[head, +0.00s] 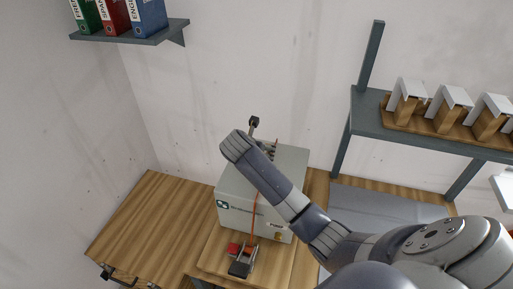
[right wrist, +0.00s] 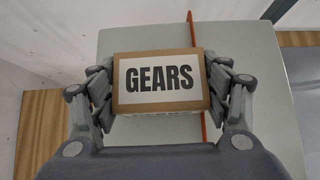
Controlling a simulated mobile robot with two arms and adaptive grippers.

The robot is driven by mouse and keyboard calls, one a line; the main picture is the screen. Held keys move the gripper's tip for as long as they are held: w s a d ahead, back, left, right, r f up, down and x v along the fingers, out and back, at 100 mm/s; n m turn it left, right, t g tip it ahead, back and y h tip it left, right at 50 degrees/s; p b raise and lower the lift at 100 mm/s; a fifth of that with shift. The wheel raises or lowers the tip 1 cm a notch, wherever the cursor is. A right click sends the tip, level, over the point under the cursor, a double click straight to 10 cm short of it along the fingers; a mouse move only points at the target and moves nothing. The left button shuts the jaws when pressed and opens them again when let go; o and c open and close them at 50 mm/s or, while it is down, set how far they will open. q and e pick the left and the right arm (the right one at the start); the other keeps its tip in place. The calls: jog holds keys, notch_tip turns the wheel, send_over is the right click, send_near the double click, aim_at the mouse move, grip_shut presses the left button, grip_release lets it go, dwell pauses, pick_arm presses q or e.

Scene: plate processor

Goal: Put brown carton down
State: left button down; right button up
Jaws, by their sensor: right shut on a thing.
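The brown carton (right wrist: 159,103), with a white label reading GEARS, is held between the fingers of my right gripper (right wrist: 160,82) in the right wrist view. Below it lies the pale grey top of a box-shaped machine (right wrist: 265,120), with an orange-red strip behind the carton. Whether the carton touches that top, I cannot tell. In the head view my right arm reaches from the right across the grey machine (head: 235,190). My right gripper (head: 270,148) is mostly hidden behind the arm there, and the carton is not visible. My left gripper is out of view.
The machine stands on a wooden worktop (head: 150,225). A small red and black device (head: 240,262) sits in front of it. At right, a grey shelf (head: 365,122) carries a wooden tray (head: 388,112) with several brown and white items. Binders (head: 112,15) stand on a wall shelf.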

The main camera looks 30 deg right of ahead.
jog(key=shift+f, duration=0.1)
jog(key=shift+f, duration=0.1)
jog(key=shift+f, duration=0.1)
jog(key=o, duration=1.3)
jog(key=shift+r, duration=0.2)
jog(key=b+v, duration=0.3)
jog(key=v, duration=0.9)
